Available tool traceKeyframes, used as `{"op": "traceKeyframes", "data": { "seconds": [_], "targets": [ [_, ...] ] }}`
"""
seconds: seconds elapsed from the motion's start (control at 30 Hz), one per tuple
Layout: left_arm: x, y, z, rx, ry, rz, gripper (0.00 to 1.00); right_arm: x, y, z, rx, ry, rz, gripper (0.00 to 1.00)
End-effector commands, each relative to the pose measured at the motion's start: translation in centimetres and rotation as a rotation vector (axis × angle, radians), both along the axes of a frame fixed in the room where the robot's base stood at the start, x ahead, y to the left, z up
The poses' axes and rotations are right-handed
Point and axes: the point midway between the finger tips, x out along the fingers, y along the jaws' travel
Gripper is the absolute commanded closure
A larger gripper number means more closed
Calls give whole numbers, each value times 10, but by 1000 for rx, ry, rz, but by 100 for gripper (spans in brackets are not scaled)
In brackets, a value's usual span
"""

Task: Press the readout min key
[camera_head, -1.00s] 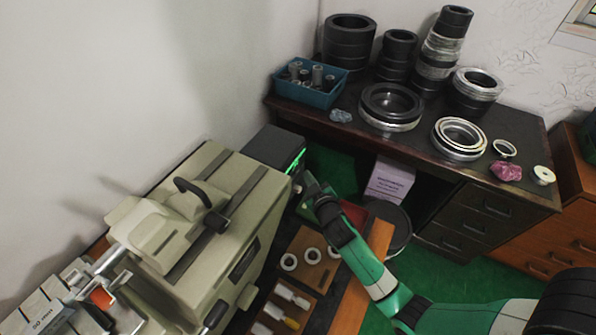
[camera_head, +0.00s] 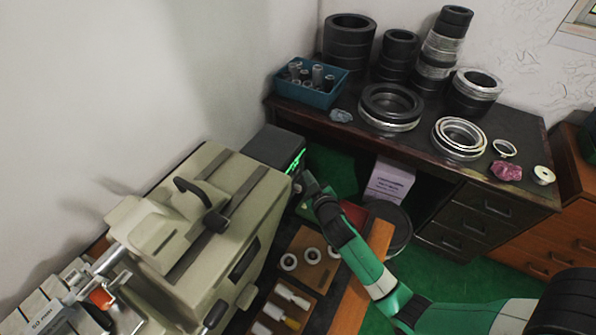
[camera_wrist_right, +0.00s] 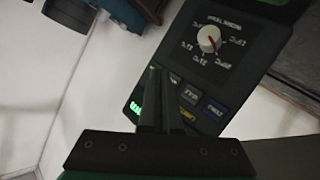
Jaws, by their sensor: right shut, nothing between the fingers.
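The readout (camera_head: 270,147) is a dark box with a lit green display, at the machine's far end. In the right wrist view its panel (camera_wrist_right: 240,70) shows a dial knob (camera_wrist_right: 208,38) and several small keys, among them a grey key (camera_wrist_right: 190,93), a blue key (camera_wrist_right: 213,113) and a yellow key (camera_wrist_right: 187,118). The labels are upside down and I cannot tell which is min. My right gripper (camera_head: 304,180) is shut and empty, close to the readout's face. Its fingertips (camera_wrist_right: 154,70) overlap the key area and hide part of it; contact is unclear. My left gripper is out of view.
The beige machine (camera_head: 190,255) stands left of my right gripper. A wooden board (camera_head: 308,240) with small white rings lies below it. A dark desk (camera_head: 400,140) at the back holds bearing rings and a blue bin (camera_head: 310,97).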

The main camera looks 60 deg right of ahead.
Motion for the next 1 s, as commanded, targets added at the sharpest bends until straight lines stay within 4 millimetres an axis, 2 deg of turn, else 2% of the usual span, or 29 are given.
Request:
{"op": "traceKeyframes", "data": {
  "seconds": [0.2,1.0],
  "targets": [
    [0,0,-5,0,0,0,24,7,1,-1,0,-1,1,100],
    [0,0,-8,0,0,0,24,13,1,0,0,-1,0,100]
  ]
}}
